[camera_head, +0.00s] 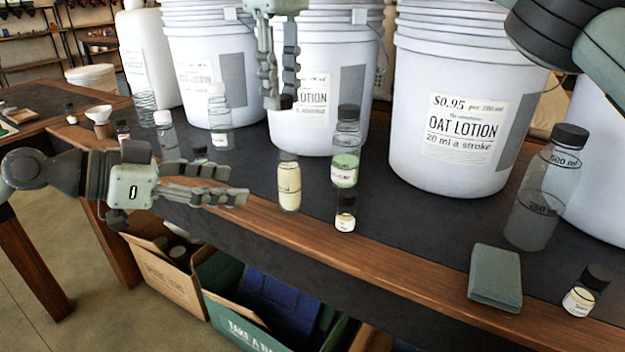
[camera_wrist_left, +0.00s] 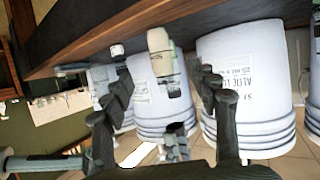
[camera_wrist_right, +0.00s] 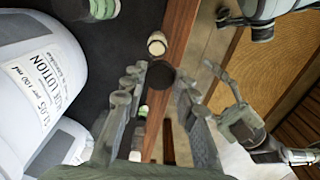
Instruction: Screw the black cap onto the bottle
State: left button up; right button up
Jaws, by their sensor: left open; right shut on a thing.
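The bottle (camera_head: 289,186) is clear with cream-coloured contents and stands upright, uncapped, near the table's front edge. It also shows, upside down, in the left wrist view (camera_wrist_left: 159,42). My left gripper (camera_head: 238,184) is open, with its fingers pointing right towards the bottle from the left, apart from it. My right gripper (camera_head: 280,98) points down above the bottle and is shut on the black cap (camera_head: 287,102). In the right wrist view the cap (camera_wrist_right: 160,77) shows as a dark disc between the fingertips. A clear gap separates cap and bottle.
A green-filled bottle (camera_head: 345,168) and a small black-capped vial (camera_head: 345,215) stand just right of the bottle. A grey-green block (camera_head: 495,278), a large clear bottle (camera_head: 545,195) and another vial (camera_head: 585,292) are at right. Large white buckets (camera_head: 455,165) line the back.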

aim_at(279, 186)
pick_arm(q)
jog(key=shift+w+d, duration=0.15)
jog(key=shift+d, duration=0.2)
jog(key=x, duration=1.2)
grip_shut()
dwell(0.5)
